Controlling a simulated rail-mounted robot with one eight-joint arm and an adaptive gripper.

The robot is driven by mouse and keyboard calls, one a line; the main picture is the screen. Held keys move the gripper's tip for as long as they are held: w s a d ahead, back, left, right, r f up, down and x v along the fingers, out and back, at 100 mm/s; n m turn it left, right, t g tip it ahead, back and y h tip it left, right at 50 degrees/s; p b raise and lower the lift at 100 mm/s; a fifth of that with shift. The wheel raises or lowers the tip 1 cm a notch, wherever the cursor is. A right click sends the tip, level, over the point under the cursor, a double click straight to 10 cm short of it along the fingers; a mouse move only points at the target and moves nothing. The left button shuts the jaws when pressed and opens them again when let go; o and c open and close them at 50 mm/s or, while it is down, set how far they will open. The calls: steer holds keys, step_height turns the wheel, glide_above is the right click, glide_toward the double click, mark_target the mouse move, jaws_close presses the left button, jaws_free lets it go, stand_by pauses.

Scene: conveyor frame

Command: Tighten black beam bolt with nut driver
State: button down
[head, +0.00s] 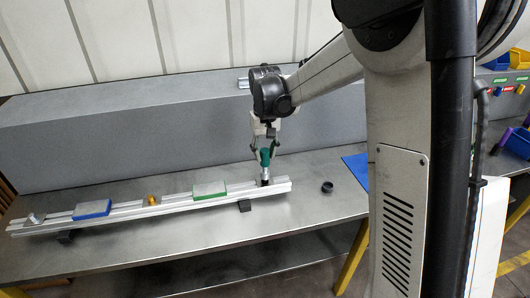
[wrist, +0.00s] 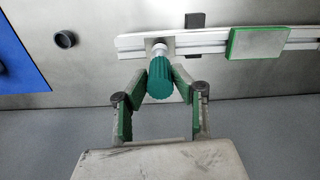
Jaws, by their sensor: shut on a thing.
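My gripper (head: 265,146) is shut on the green handle of the nut driver (head: 265,158). In the wrist view the green handle (wrist: 160,80) sits between the two fingertips, with its pale shaft pointing at the beam. The driver stands nearly upright in the head view. Its lower end is at the right end of the aluminium beam (head: 155,208), over a dark spot there. The driver covers the black beam bolt, so I cannot tell whether its socket is seated on it.
The beam rests on black blocks (head: 245,205) on the metal table. It carries a green-edged plate (head: 209,190), a blue-edged plate (head: 93,209) and a gold piece (head: 153,200). A black ring (head: 327,187) and a blue mat (head: 357,167) lie to the right. A grey wall (head: 130,130) stands behind.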

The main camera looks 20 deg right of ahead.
steer(key=shift+f+b, duration=0.75)
steer(key=shift+f, duration=0.1)
stand_by(0.4)
steer(key=m, duration=0.7)
steer(key=shift+m, duration=0.3)
steer(key=m, duration=0.6)
steer(key=shift+m, duration=1.2)
steer(key=shift+w+m, duration=0.1)
steer(key=shift+m, duration=1.8)
